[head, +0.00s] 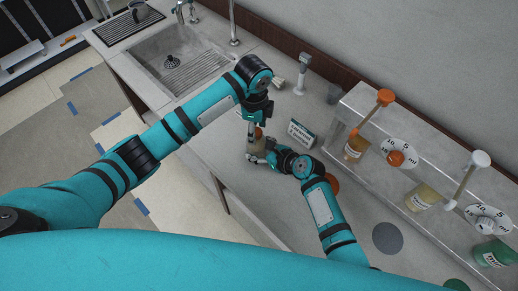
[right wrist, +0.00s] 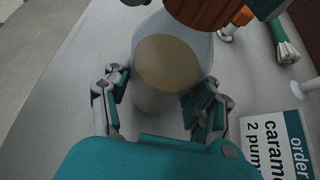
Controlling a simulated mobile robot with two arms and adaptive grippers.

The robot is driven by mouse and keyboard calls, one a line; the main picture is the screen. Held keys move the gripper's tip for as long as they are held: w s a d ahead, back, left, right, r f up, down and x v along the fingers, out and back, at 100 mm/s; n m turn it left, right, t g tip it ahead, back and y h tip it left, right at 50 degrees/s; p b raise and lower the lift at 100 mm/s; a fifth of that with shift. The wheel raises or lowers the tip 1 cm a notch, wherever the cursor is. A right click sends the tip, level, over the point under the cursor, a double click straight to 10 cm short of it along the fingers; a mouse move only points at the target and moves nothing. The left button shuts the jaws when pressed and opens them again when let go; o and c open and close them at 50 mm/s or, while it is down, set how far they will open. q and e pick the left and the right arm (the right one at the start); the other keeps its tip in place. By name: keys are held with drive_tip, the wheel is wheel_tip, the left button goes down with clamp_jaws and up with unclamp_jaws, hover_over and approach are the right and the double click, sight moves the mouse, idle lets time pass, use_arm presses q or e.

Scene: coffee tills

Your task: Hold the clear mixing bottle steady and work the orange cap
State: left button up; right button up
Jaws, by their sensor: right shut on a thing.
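The clear mixing bottle (right wrist: 148,95) stands upright on the counter, part filled with beige liquid. My right gripper (right wrist: 163,112) is shut on it, one finger on each side. In the head view, the right gripper (head: 260,156) is low at the bottle, which it mostly hides. The orange cap (right wrist: 208,12) is at the top of the bottle in the right wrist view, cut off by the frame edge; I cannot tell whether it is seated. My left gripper (head: 254,122) points down from above at the cap (head: 258,132). Its fingers are too small and hidden to read.
An order sign (head: 301,134) stands just right of the bottle; it also shows in the right wrist view (right wrist: 277,145). A sink (head: 180,62) is behind left. A grey shelf (head: 400,140) with pump bottles runs along the right. The counter ahead of the sign has some free room.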

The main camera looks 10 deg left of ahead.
use_arm(q)
drive_tip(key=shift+d+r, duration=0.1)
drive_tip(key=shift+r, duration=0.45)
wheel_tip(320, 180, up, 11)
drive_tip(key=shift+s+f, duration=0.1)
drive_tip(key=shift+s, duration=0.05)
use_arm(e)
drive_tip(key=o, duration=1.6)
drive_tip(key=shift+o, duration=0.2)
drive_tip(key=shift+s, duration=0.1)
drive_tip(key=v, duration=1.2)
